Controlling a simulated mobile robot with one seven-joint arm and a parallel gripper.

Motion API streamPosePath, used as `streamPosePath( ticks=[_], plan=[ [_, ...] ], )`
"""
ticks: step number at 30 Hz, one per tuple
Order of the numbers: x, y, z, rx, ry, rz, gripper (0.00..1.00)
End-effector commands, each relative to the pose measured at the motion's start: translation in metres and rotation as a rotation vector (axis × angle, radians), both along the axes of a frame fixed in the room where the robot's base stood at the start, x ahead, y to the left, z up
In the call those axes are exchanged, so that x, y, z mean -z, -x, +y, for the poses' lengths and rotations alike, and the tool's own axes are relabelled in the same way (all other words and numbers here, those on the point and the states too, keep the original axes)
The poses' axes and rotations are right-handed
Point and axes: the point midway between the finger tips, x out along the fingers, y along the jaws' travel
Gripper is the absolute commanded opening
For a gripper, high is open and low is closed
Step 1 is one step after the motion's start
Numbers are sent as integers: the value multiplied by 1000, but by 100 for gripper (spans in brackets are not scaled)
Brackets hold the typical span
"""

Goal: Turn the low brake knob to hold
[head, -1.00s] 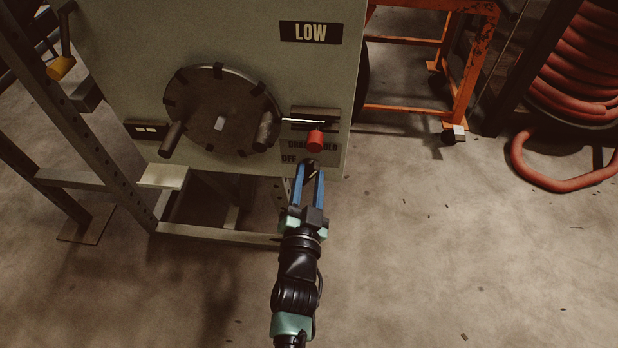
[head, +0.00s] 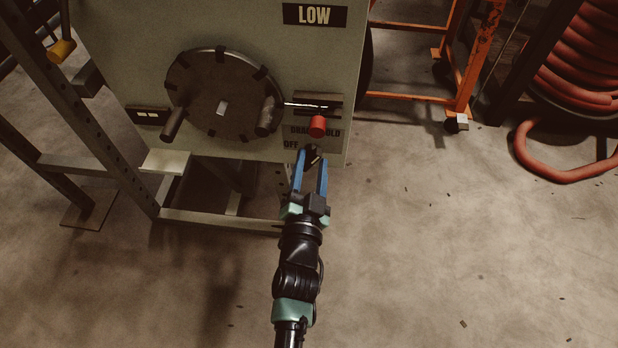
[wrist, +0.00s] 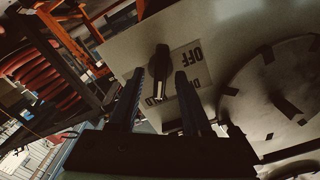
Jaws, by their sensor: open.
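The low brake knob (head: 313,152) is a small dark knob at the lower right of the grey panel marked LOW. Labels OFF, DRAG and HOLD surround it, partly covered in the head view. My gripper (head: 311,162) is open, its blue fingers pointing up at the knob. In the wrist view the knob (wrist: 160,64) shows as a dark bar ahead of and between the spread fingers of my gripper (wrist: 161,80), with the OFF label beside it. I see no clear contact. The exact label the knob points to is hard to tell.
A red-tipped lever (head: 317,126) sticks out just above the knob. A large dark wheel (head: 222,95) with handles is to its left. An orange frame (head: 465,70) and a coiled red hose (head: 575,70) stand at right. The floor at lower right is clear.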

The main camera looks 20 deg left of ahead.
Motion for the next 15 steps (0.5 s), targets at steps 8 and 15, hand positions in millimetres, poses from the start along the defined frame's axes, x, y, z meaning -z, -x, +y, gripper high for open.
streamPosePath(
  ticks=[8, 15],
  plan=[
    [1, 37, -9, -3, 1, 4, 49],
    [-1, 83, -23, -2, 2, 5, 49]
  ],
)
